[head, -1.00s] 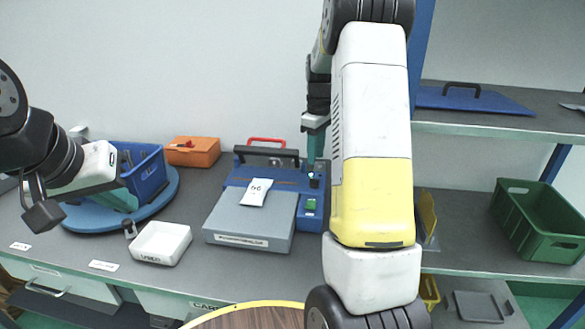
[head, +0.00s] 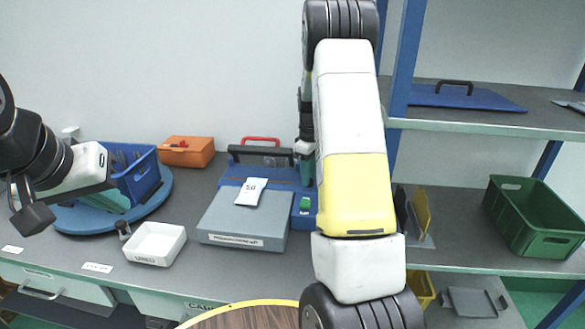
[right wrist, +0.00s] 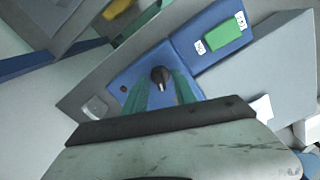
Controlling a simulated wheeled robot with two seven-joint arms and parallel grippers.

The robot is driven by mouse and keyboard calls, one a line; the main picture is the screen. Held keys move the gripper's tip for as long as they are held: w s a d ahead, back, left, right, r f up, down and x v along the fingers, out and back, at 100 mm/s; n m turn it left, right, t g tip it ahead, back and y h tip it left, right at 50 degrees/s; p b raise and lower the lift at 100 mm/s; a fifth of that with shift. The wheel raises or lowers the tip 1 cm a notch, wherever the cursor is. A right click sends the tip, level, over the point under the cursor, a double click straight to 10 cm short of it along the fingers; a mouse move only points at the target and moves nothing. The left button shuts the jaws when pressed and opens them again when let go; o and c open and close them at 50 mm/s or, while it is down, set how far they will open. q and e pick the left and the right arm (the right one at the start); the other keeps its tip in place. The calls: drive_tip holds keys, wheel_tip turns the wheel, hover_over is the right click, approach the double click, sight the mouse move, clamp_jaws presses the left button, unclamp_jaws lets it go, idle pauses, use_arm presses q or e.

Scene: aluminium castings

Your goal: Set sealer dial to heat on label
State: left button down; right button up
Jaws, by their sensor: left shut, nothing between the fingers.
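The sealer (head: 243,215) is a blue and grey machine on the bench. A white label with dark print, perhaps "50", (head: 251,191) lies on its grey plate. The black dial (right wrist: 160,76) shows on the blue panel in the right wrist view. My right gripper (right wrist: 162,86) is open, its teal fingers on either side of the dial; I cannot tell whether they touch it. In the head view my right gripper (head: 306,168) is partly hidden by my arm, and the dial is hidden. My left gripper (head: 121,201) is shut and empty by the blue bin.
A green button (right wrist: 223,36) sits beside the dial panel. A blue bin (head: 142,178) stands on a round blue turntable (head: 78,222). A white tray (head: 156,244) and an orange box (head: 186,151) are nearby. A green crate (head: 533,215) stands on the right shelf.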

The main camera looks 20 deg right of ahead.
clamp_jaws()
drive_tip(key=shift+m, duration=0.3)
drive_tip(key=m, duration=0.8)
drive_tip(key=shift+m, duration=0.4)
drive_tip(key=m, duration=0.4)
drive_tip(key=shift+m, duration=0.3)
drive_tip(key=shift+r+m, duration=0.1)
drive_tip(key=shift+m, duration=1.8)
